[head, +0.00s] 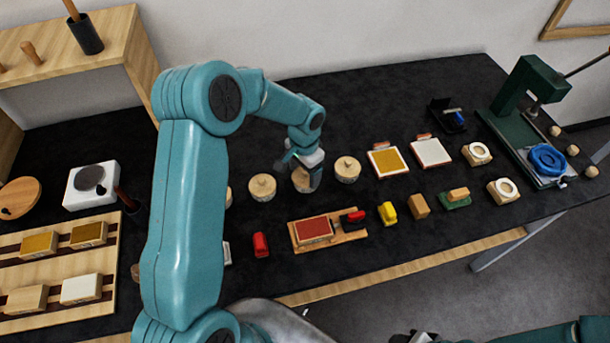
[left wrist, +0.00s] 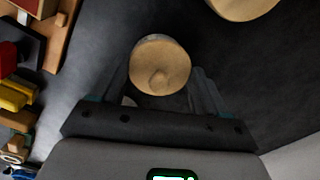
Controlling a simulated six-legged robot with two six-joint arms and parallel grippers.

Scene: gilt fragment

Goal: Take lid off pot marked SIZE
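Several small round pots with wooden lids stand in a row on the dark bench, among them a left pot (head: 262,187), a middle pot (head: 302,181) and a right pot (head: 347,169). No marking can be read, so I cannot tell which is SIZE. My left gripper (head: 303,163) points down over the middle pot. In the left wrist view its round lid (left wrist: 160,62) with a small knob lies between the spread fingers (left wrist: 160,92), with gaps at the sides. Another lid (left wrist: 242,6) shows at the top. My right arm (head: 555,332) is at the bottom right; its gripper is barely visible.
In front of the pots lie a red pad on a wooden board (head: 315,230), a red block (head: 260,245) and a yellow block (head: 388,213). A green press (head: 525,100) stands at the right. A wooden rack (head: 60,262) and a white scale (head: 91,185) are at the left.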

